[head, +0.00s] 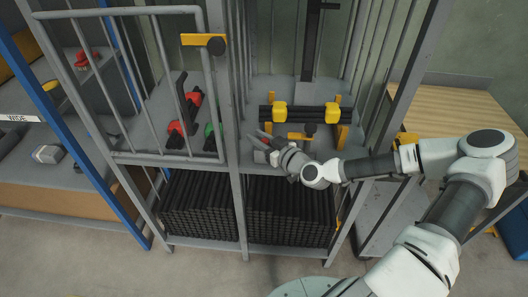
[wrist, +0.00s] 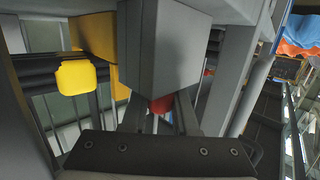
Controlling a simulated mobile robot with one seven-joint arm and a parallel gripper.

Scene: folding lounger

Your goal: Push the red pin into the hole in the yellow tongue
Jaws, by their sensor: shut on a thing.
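My gripper (head: 263,139) is inside the middle bay of the grey rack, low over its shelf. It is shut on a small red part, which I take as the red pin (wrist: 161,104). In the wrist view the pin shows between the fingers, partly hidden by a grey block in front. A flat yellow piece (head: 299,136) lies just right of the gripper, and a yellow bar with a dark round end (head: 203,40) sits on the barred gate. I cannot tell which is the tongue, and no hole is clearly visible.
The large grey block (wrist: 165,50) blocks much of the wrist view. Red (head: 194,98) and green parts stand on the left shelf, behind the barred gate (head: 118,90). Upright posts flank the bay.

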